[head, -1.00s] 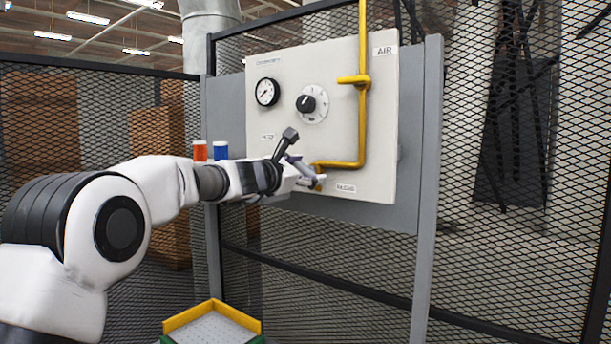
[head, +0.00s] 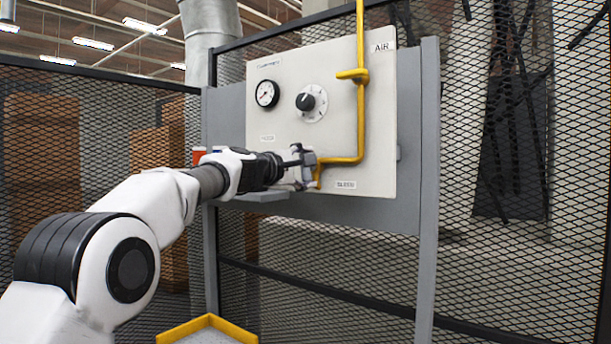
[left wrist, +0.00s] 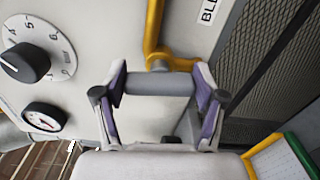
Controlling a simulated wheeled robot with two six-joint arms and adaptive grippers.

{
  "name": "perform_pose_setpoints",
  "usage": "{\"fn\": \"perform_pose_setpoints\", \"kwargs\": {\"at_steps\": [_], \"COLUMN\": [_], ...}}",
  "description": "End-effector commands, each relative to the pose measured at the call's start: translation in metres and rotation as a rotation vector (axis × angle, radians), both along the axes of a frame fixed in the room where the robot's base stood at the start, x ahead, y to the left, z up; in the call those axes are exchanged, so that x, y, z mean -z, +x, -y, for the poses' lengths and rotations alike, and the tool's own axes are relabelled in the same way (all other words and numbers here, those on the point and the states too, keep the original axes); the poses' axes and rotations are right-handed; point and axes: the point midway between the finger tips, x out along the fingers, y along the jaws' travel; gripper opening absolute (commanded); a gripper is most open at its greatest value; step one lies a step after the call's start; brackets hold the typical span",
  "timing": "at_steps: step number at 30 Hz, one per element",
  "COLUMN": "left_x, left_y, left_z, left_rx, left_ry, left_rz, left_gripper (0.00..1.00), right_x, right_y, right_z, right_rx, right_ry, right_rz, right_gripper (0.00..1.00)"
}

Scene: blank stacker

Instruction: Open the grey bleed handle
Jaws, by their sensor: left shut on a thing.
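The grey bleed handle (left wrist: 160,84) is a short grey bar at the lower end of a yellow pipe (left wrist: 154,30). In the left wrist view the bar spans between the two fingers of my left gripper (left wrist: 161,78), which touch its ends. In the head view my left gripper (head: 306,168) is at the lower part of the cream panel (head: 345,120), beside the pipe's lower bend. The gripper hides most of the handle there. My right gripper is not in view.
A pressure gauge (head: 267,93) and a black knob (head: 306,102) are on the panel above my left gripper. A grey shelf (head: 262,195) with an orange container (head: 199,155) is at the left. A yellow-edged tray (head: 208,323) is below. Mesh fencing (head: 500,240) surrounds the panel.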

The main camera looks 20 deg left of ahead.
Motion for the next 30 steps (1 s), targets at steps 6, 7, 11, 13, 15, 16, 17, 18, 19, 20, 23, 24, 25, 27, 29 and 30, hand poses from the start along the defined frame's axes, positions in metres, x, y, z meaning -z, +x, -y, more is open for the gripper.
{"fn": "perform_pose_setpoints", "kwargs": {"at_steps": [6,7,11,13,15,16,17,18,19,20,23,24,25,27,29,30], "left_x": [0.0004,0.0004,-0.0001,-0.0004,-0.0006,-0.0008,-0.0008,-0.0009,-0.0009,-0.0010,-0.0010,-0.0010,-0.0010,-0.0010,-0.0008,-0.0006], "left_y": [-0.0002,-0.0002,-0.0003,-0.0003,-0.0003,-0.0003,-0.0003,-0.0003,-0.0003,-0.0003,-0.0003,-0.0003,-0.0004,-0.0004,-0.0003,-0.0003], "left_z": [0.0001,0.0001,0.0001,0.0000,0.0000,0.0000,0.0000,0.0000,0.0000,-0.0001,-0.0001,-0.0001,-0.0001,-0.0001,0.0000,-0.0001], "left_rx": [0.000,0.000,0.000,0.000,0.000,0.000,0.000,0.000,-0.001,-0.001,-0.001,-0.001,-0.001,-0.001,0.000,0.000], "left_ry": [0.101,0.110,0.138,0.146,0.151,0.153,0.153,0.153,0.154,0.154,0.154,0.154,0.154,0.154,0.153,0.153], "left_rz": [0.039,0.042,0.052,0.055,0.057,0.057,0.058,0.058,0.058,0.058,0.058,0.058,0.058,0.058,0.057,0.057], "left_gripper": [0.36,0.36,0.36,0.36,0.36,0.36,0.36,0.36,0.36,0.36,0.36,0.36,0.36,0.92,0.96,0.96], "right_x": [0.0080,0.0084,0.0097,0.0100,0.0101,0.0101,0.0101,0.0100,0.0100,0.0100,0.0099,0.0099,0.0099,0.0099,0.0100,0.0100], "right_y": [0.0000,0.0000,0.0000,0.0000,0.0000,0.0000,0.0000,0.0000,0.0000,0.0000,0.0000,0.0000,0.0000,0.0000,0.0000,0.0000], "right_z": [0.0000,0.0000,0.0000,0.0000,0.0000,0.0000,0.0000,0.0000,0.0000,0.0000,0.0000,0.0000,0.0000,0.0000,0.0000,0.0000], "right_rx": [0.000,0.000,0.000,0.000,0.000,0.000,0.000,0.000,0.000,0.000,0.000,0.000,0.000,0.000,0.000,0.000], "right_ry": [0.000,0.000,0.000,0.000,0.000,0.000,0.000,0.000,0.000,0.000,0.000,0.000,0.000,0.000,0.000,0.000], "right_rz": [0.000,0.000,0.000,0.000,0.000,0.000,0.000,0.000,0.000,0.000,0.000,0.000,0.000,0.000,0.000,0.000], "right_gripper": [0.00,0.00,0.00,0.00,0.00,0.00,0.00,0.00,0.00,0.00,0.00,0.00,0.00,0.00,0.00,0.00]}}
